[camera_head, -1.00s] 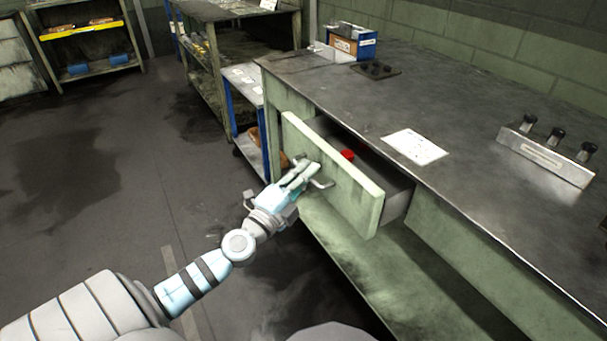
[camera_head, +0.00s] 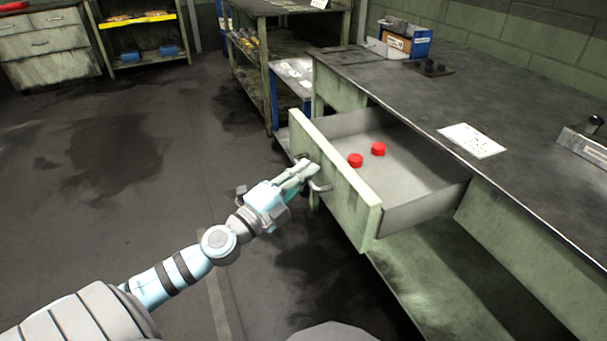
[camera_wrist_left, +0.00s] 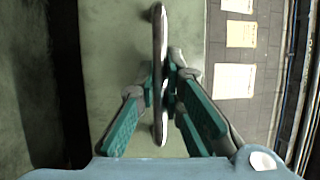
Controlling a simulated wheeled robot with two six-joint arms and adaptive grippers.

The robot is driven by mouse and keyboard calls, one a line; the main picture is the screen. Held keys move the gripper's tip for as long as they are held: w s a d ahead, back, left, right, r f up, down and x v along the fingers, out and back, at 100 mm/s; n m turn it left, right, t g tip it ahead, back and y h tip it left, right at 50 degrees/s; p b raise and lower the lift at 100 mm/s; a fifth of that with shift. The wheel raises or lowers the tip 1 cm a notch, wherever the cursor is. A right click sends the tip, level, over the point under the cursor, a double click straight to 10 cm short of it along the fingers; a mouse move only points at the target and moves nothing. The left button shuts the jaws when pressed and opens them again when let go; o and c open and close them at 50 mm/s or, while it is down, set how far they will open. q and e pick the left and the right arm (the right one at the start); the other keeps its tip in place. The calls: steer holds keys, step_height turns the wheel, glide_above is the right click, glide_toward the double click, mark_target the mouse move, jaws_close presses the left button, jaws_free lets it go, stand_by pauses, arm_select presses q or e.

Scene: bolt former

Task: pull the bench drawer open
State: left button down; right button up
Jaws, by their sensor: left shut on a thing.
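The bench drawer (camera_head: 335,185) stands well open in the head view, its pale green front pulled out from the bench. Two red round pieces (camera_head: 366,155) lie on its grey floor. My left gripper (camera_head: 308,172) is at the drawer front, shut on the metal bar handle (camera_head: 321,188). In the left wrist view the handle (camera_wrist_left: 159,40) runs up the picture between the two teal fingers (camera_wrist_left: 163,95), with the green drawer front (camera_wrist_left: 110,50) behind it. My right gripper is not in view.
The workbench top (camera_head: 400,85) holds a white paper sheet (camera_head: 472,141), a blue box (camera_head: 405,40) and a metal block with knobs (camera_head: 588,140). A shelf rack (camera_head: 262,10) stands behind. The dark floor (camera_head: 150,220) at left is clear.

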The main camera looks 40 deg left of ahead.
arm_select(q)
steer(key=c, duration=2)
jaws_free()
steer(key=shift+o, duration=0.2)
steer(key=shift+s+a+f, duration=0.1)
steer(key=shift+s+f, duration=0.1)
steer(key=shift+s, duration=0.05)
steer(key=v, duration=1.1)
steer(key=shift+s, duration=0.25)
steer(key=shift+r, duration=0.1)
